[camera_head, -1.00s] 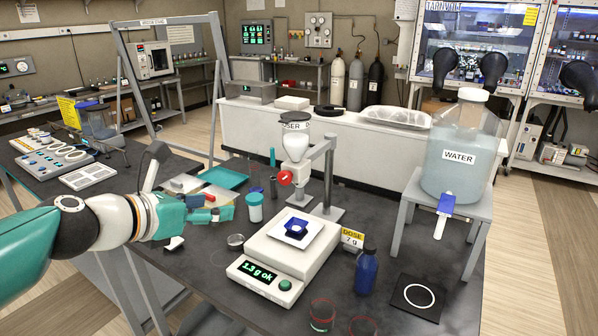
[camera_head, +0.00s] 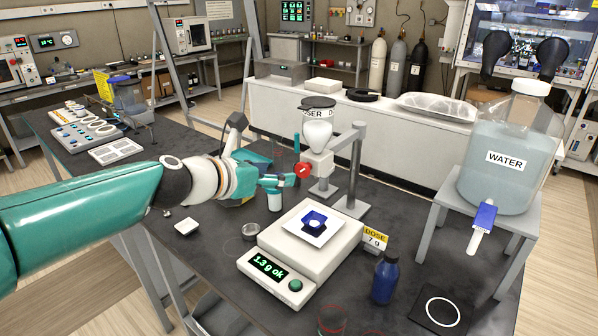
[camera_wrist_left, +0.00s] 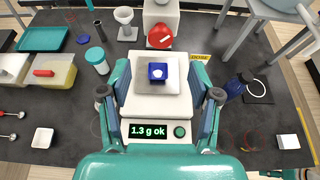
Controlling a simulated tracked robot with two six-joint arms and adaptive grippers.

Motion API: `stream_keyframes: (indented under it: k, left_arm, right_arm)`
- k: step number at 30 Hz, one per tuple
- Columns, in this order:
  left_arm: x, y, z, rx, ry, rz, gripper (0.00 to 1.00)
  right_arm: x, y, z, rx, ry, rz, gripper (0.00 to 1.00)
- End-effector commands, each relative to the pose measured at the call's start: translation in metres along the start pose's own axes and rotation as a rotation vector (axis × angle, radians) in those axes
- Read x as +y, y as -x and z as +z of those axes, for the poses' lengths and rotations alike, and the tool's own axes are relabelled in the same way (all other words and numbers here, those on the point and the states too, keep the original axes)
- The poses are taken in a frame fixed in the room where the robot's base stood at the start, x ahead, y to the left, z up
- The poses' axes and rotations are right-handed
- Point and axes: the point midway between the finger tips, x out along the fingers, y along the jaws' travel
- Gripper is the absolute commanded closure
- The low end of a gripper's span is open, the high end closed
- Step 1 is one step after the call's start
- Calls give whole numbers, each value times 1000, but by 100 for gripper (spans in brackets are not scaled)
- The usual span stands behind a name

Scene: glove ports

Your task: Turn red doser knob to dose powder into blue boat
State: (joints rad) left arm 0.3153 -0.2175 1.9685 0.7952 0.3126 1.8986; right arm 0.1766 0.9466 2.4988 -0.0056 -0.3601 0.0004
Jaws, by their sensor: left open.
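The red doser knob (camera_head: 303,170) is on the front of the white doser (camera_head: 318,135), which hangs on a grey stand. The blue boat (camera_head: 314,220) sits on the white scale (camera_head: 299,245) below it with some white powder in it. The scale's display reads 1.3 g ok. My left gripper (camera_head: 284,182) is just left of the knob in the head view. In the left wrist view its two fingers are spread wide and empty, with the knob (camera_wrist_left: 160,36) ahead, beyond the fingertips. I see no contact.
A yellow DOSE sign (camera_head: 376,238) and a blue bottle (camera_head: 385,277) stand right of the scale. A water tank (camera_head: 507,155) stands on a grey stand at the right.

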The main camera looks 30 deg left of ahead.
Motion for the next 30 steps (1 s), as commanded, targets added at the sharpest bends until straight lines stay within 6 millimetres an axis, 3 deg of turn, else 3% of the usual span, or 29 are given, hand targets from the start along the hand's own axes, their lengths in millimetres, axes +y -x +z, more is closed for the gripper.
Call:
stream_keyframes:
  k: [6,12,18,27,30]
  left_arm:
    - [-3,-51,-1,2,-1,-6,37]
    - [-2,-83,0,0,-2,-5,37]
    - [-2,-97,1,-1,-1,-4,37]
    - [-2,-98,1,-1,-1,-4,37]
    - [-2,-98,1,-1,-1,-4,52]
  right_arm:
    - [2,-7,0,0,0,0,60]
    - [4,-10,0,0,0,0,60]
    - [4,-11,0,0,0,0,60]
    - [4,-10,0,0,0,0,60]
    - [4,-10,0,0,0,0,60]
